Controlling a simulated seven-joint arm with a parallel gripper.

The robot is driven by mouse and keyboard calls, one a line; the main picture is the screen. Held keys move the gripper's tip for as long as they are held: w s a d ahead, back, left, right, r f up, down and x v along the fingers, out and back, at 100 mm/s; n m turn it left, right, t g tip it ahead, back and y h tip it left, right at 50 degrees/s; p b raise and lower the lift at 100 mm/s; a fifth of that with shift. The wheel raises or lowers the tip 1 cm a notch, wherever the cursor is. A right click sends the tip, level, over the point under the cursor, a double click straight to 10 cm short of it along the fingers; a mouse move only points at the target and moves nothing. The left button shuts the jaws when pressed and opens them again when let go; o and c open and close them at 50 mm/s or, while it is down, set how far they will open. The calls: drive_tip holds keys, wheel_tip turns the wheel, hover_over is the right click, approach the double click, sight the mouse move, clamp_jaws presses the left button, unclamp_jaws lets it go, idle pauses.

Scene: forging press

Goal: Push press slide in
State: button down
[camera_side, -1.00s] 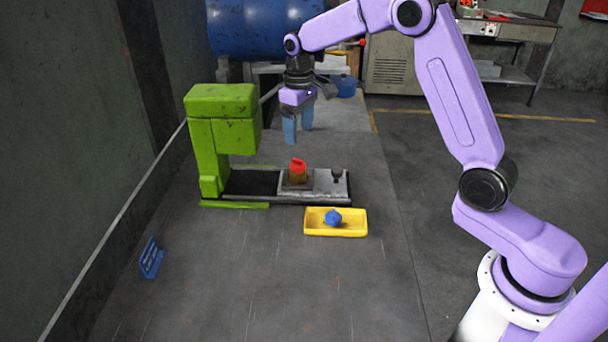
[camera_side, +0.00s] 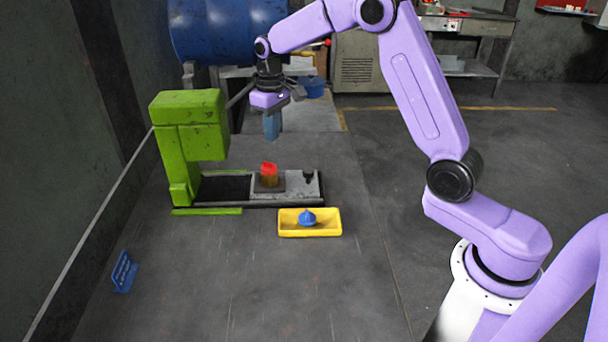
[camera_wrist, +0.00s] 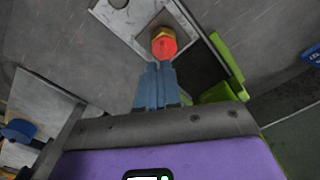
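The green press (camera_side: 190,140) stands at the left of the bench. Its slide (camera_side: 296,188) is a pale grey plate on a dark track, drawn out to the right of the press head. A red piece with a gold-brown lower part (camera_side: 268,176) sits on the slide. A dark knob (camera_side: 308,175) stands near the slide's right end. My gripper (camera_side: 271,136) hangs above and behind the slide, apart from it, with its blue fingers together and nothing seen between them. In the wrist view my gripper (camera_wrist: 158,66) is shut, beside the red piece (camera_wrist: 164,45) in the picture.
A yellow tray (camera_side: 335,228) holding a blue piece (camera_side: 307,217) lies in front of the slide. A small blue rack (camera_side: 124,271) stands at the front left. A blue drum (camera_side: 225,32) is at the back.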

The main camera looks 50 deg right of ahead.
sight(279, 172)
drive_tip(key=s+d+f+m+t+y, duration=0.15)
drive_tip(key=s+d+m, duration=0.35)
drive_tip(key=m, duration=0.5)
drive_tip(key=s+d+f+m+t+y, duration=0.1)
drive_tip(key=s+d+f+m, duration=0.15)
drive_tip(key=d+m, duration=0.6)
drive_tip(key=s+d+f+m+t+y, duration=0.15)
drive_tip(key=s+d+m, duration=0.35)
drive_tip(key=m, duration=0.6)
drive_tip(key=shift+g+h, duration=0.5)
drive_tip(key=x, duration=1)
drive_tip(key=shift+s+a, duration=0.1)
drive_tip(key=shift+a, duration=0.15)
drive_tip(key=shift+w+a+r, duration=0.2)
drive_tip(key=shift+w+a, duration=0.65)
drive_tip(key=shift+w, duration=0.05)
drive_tip(key=shift+w+a, duration=0.5)
drive_tip(key=w+a, duration=0.9)
drive_tip(key=shift+w+a, duration=0.15)
drive_tip(key=shift+a, duration=0.05)
drive_tip(key=shift+w+a, duration=0.25)
drive_tip(key=shift+a, duration=0.15)
